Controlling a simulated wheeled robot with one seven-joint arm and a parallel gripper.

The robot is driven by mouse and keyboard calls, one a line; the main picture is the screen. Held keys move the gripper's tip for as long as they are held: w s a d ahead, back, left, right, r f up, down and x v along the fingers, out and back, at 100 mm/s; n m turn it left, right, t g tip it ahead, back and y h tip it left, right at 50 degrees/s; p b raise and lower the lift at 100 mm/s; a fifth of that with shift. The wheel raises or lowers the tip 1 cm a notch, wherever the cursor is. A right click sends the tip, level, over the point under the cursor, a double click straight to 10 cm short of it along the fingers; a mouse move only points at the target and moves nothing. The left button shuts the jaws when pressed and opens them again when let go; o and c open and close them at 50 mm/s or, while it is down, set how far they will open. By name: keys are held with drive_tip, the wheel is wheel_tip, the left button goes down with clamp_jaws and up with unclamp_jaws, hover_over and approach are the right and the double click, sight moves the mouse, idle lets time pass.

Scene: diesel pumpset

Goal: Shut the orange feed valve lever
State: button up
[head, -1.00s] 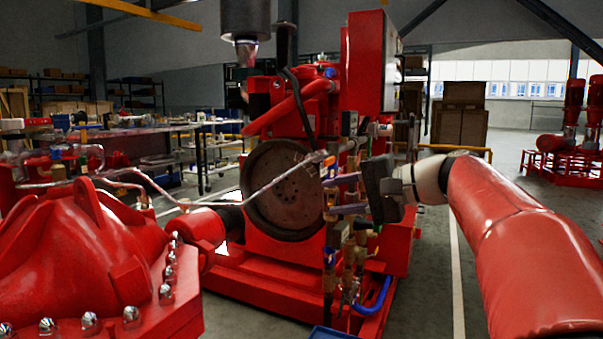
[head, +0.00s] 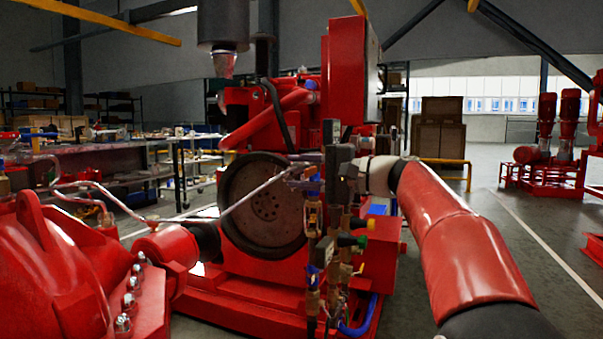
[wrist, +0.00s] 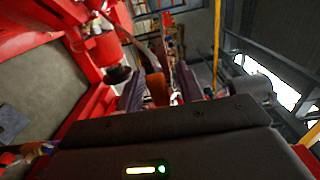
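In the wrist view, an orange piece (wrist: 157,88), which looks like the feed valve lever, shows between the two fingers of my gripper (wrist: 160,78). The fingers stand apart, with some space beside the orange piece; I cannot tell whether either touches it. In the head view my gripper (head: 304,170) is at the upper part of the brass valve and pipe cluster (head: 330,250), in front of the red engine. The lever is hard to make out there, largely hidden by the gripper and fittings.
A dark flywheel (head: 263,205) lies left of my gripper, with a thin metal pipe crossing it. A red bolted pump casing (head: 50,265) fills the lower left. A blue hose (head: 358,318) hangs below the valves. Open floor (head: 480,260) lies to the right.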

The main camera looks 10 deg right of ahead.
clamp_jaws()
drive_tip(key=shift+a+r, duration=0.1)
idle(0.4)
